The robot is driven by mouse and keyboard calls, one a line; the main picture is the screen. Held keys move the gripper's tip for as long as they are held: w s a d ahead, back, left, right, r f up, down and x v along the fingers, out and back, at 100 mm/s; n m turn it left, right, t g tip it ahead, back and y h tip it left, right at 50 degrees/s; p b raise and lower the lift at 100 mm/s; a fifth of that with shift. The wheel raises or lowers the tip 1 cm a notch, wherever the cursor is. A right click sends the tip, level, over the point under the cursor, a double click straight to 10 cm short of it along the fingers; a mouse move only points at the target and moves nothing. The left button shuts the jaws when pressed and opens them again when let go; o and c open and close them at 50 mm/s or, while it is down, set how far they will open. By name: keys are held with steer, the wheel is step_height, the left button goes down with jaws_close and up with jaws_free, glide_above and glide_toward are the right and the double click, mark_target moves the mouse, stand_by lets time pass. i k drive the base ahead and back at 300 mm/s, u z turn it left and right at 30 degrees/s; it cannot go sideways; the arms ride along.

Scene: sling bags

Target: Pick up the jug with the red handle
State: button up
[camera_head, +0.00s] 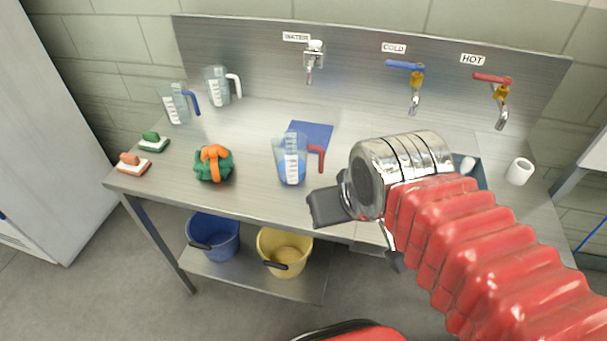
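The jug with the red handle (290,160) is a clear measuring jug with blue in its lower part. It stands upright near the middle of the steel table (255,130), its red handle pointing right. My gripper (330,207) is in front of the table's near edge, to the right of and nearer than the jug, and appears apart from it. One dark finger shows clearly; the rest is hidden behind the wrist, so its opening is unclear. Two other clear jugs stand at the back left, one with a blue handle (175,104) and one with a white handle (219,87).
A blue mat (318,132) lies behind the jug. A green and orange bundle (214,164) and two brushes (133,163) are to the left. Taps rise along the back panel. A blue bucket (214,237) and a yellow bucket (285,247) sit on the lower shelf.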

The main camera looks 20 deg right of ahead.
mark_target(290, 148)
steer(key=z, duration=0.05)
steer(key=k, duration=0.2)
steer(key=z, duration=0.5)
steer(key=i, duration=0.65)
steer(key=u, duration=1.9)
